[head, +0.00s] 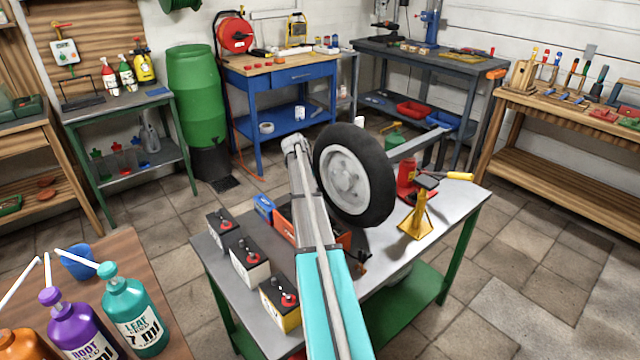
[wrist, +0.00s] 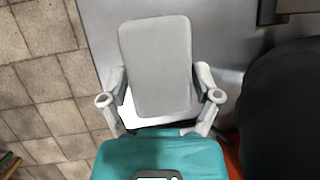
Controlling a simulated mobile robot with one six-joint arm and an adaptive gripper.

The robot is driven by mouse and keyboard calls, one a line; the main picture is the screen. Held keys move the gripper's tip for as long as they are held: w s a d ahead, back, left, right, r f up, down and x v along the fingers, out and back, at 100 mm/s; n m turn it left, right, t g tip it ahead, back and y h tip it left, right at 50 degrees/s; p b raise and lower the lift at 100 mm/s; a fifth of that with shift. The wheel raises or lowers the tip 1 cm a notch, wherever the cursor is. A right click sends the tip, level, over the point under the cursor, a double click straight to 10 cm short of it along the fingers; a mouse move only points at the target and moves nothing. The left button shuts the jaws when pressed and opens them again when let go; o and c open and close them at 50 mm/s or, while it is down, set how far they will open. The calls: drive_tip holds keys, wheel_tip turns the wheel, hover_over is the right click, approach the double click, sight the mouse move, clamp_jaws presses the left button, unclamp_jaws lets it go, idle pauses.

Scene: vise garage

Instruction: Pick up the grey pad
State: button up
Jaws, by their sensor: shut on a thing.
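The grey pad (wrist: 156,65) is a rounded rectangular slab in the wrist view. My gripper (wrist: 161,97) is shut on it, with one light grey finger at each side of the pad's lower half. The pad shows in front of the grey tabletop (wrist: 222,55); I cannot tell how far above it the pad is. In the head view I cannot make out the pad or my gripper; my arm covers part of the metal-topped table (head: 455,210).
A wheel with a black tyre (head: 348,175) stands on the table beside my arm; its tyre shows close on the right in the wrist view (wrist: 285,110).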

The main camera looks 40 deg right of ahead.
drive_tip(key=w+a, duration=0.1)
drive_tip(key=a, duration=0.1)
drive_tip(key=w+a, duration=0.1)
drive_tip(key=a, duration=0.2)
drive_tip(key=w+a, duration=0.2)
drive_tip(key=shift+a, duration=0.2)
wheel_tip(320, 180, up, 14)
drive_tip(key=p, duration=1.3)
drive_tip(key=shift+d+f+p, duration=0.15)
drive_tip(key=shift+d+p, duration=0.1)
drive_tip(key=shift+p, duration=0.1)
drive_tip(key=shift+s, duration=0.1)
drive_tip(key=o, duration=0.5)
drive_tip(key=c, duration=0.4)
drive_tip(key=shift+c, duration=0.4)
wheel_tip(320, 180, up, 20)
drive_tip(key=p, duration=2)
drive_tip(key=shift+r, duration=0.25)
